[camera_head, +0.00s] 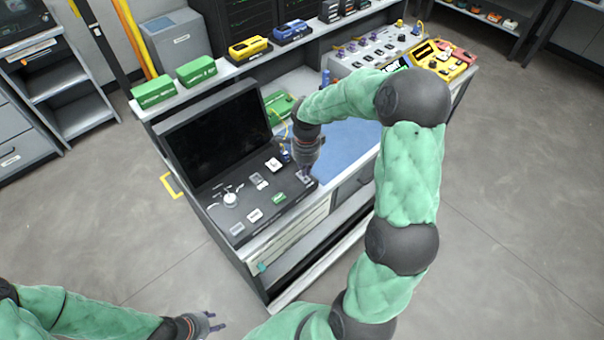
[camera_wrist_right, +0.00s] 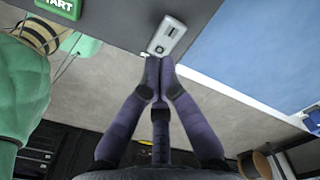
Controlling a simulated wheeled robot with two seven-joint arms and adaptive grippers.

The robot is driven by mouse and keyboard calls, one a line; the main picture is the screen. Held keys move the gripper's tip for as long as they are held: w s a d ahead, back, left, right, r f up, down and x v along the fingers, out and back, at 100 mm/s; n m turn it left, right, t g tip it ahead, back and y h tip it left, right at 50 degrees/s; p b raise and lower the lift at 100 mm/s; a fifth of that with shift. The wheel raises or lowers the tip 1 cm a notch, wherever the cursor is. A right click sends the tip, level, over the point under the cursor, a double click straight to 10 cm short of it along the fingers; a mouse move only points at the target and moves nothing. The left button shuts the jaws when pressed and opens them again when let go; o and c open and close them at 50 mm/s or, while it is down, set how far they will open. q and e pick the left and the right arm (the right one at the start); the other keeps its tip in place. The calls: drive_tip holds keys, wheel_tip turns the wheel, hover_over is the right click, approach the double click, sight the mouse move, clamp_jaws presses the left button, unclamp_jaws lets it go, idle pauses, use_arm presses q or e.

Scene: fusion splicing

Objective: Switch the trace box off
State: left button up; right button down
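A dark console (camera_head: 234,192) with a black screen (camera_head: 217,137) stands on the workbench. No legible label tells me whether it is the trace box. A light switch plate (camera_wrist_right: 168,36) sits at the console panel's edge in the right wrist view, near a green START label (camera_wrist_right: 58,8). I cannot read the switch's position. My right gripper (camera_wrist_right: 160,64) is shut, with its purple fingertips together at the plate's near end; I cannot tell whether they touch. In the head view, my right gripper (camera_head: 303,174) is over the panel's right corner. My left gripper (camera_head: 214,321) is open and empty, low at the bottom left.
A blue mat (camera_head: 347,146) lies right of the console. A yellow device (camera_head: 440,62) stands at the bench's far right. Green boxes (camera_head: 154,92) and a yellow box (camera_head: 249,48) are on the shelf behind. The floor (camera_head: 130,245) around my left gripper is clear.

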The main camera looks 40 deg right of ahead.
sight(306, 179)
drive_tip(key=shift+r+p, duration=1.1)
drive_tip(key=shift+r, duration=1.05)
use_arm(q)
wheel_tip(306, 179, up, 2)
drive_tip(key=shift+r, duration=0.25)
drive_tip(key=shift+s, duration=0.15)
use_arm(e)
drive_tip(key=shift+s+f, duration=0.1)
